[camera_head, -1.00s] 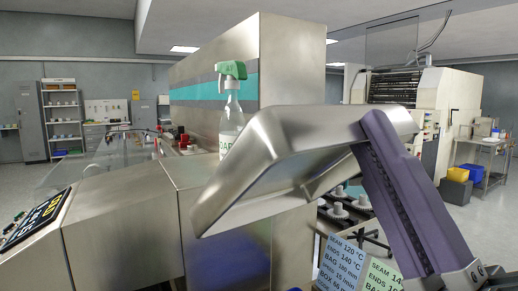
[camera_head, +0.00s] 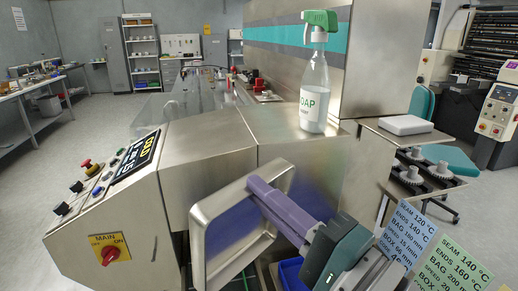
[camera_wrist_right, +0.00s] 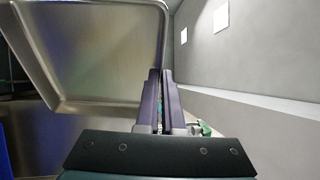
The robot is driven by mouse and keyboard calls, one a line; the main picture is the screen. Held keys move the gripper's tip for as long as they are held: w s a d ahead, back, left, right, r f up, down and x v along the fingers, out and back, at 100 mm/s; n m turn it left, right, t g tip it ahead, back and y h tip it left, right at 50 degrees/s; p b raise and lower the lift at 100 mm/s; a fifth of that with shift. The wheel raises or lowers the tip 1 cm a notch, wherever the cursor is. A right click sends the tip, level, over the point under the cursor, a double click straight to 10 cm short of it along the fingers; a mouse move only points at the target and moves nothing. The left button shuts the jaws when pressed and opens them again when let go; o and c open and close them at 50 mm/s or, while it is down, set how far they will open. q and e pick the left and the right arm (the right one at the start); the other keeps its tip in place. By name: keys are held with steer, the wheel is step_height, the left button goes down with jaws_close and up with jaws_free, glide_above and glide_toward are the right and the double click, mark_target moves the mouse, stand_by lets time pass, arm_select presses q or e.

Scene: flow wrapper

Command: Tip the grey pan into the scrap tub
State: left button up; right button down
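The grey pan (camera_head: 204,246) is a shallow metal tray held steeply tilted, almost on its edge, in front of the steel machine. My right gripper (camera_head: 257,187) has its purple fingers closed together at the pan's rim. The wrist view shows the pan (camera_wrist_right: 95,55) to the left of the fingertips (camera_wrist_right: 160,75), with its inner face visible and no contents seen on it. A blue tub (camera_head: 291,272) shows low down behind my right gripper and is mostly hidden. My left gripper is not in view.
The wrapper's control panel (camera_head: 110,253) with knobs and buttons stands left of the pan. A spray bottle (camera_head: 314,95) stands on the machine top above. Blue and green setting cards (camera_head: 405,238) are at the right. A white box (camera_head: 405,125) lies on a side shelf.

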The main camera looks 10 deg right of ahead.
steer(key=f+g+h, duration=0.1)
steer(key=g, duration=0.1)
steer(key=w+f+n+g+h+p, duration=0.1)
steer(key=g, duration=0.1)
steer(key=w+f+g+h+p, duration=0.1)
steer(key=g, duration=0.2)
steer(key=shift+d+f+n+h, duration=0.2)
steer(key=shift+f+n+h, duration=0.1)
steer(key=shift+h, duration=0.1)
steer(key=s+d+m+g+h+p, duration=0.1)
steer(key=s+d+g+h+p, duration=0.1)
steer(key=d, duration=0.6)
steer(key=s+d+m+g+h+p, duration=0.2)
steer(key=d+g+h+p, duration=0.2)
steer(key=d+g+h, duration=0.2)
steer(key=shift+s+d+g+p, duration=0.25)
steer(key=shift+d+g+p, duration=0.15)
steer(key=shift+d+g, duration=0.4)
